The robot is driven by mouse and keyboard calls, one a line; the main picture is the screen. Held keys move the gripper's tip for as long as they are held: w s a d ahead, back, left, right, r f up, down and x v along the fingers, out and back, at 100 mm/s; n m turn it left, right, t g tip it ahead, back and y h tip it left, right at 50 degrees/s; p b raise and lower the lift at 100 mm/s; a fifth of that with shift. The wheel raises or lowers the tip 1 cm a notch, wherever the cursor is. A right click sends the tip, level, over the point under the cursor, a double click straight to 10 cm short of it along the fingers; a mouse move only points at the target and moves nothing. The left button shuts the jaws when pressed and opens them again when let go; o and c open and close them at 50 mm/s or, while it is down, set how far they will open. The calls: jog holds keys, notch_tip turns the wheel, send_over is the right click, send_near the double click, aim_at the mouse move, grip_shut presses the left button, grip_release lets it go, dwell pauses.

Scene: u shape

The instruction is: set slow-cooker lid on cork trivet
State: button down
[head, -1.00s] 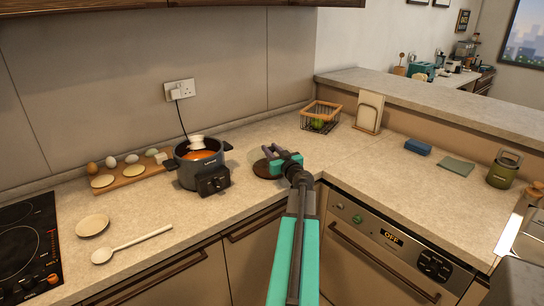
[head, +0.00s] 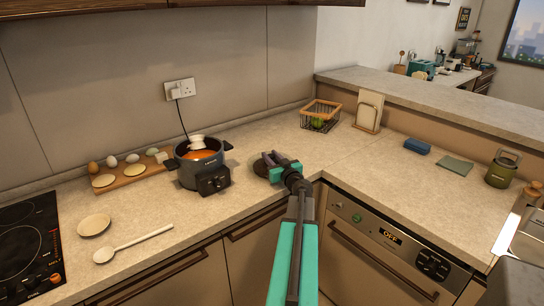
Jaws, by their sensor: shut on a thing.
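My gripper (head: 268,160) is at the counter to the right of the cooker, pointing down and away.
A wooden board (head: 128,176) with eggs and pale discs lies left of the cooker. A wire basket (head: 320,117) stands behind my gripper. A plate (head: 94,225) and a spoon (head: 133,243) lie in front left.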

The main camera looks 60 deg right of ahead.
jog(key=shift+f+b, duration=0.1)
jog(key=shift+b, duration=0.2)
jog(key=c, duration=1.4)
grip_release()
jog(key=shift+c, duration=0.2)
jog(key=shift+s+r+p, duration=0.1)
jog(key=shift+r+p, duration=0.1)
jog(key=shift+p, duration=0.15)
jog(key=shift+b+v, duration=1.9)
jog(key=shift+v, duration=4.05)
jog(key=shift+f, duration=0.1)
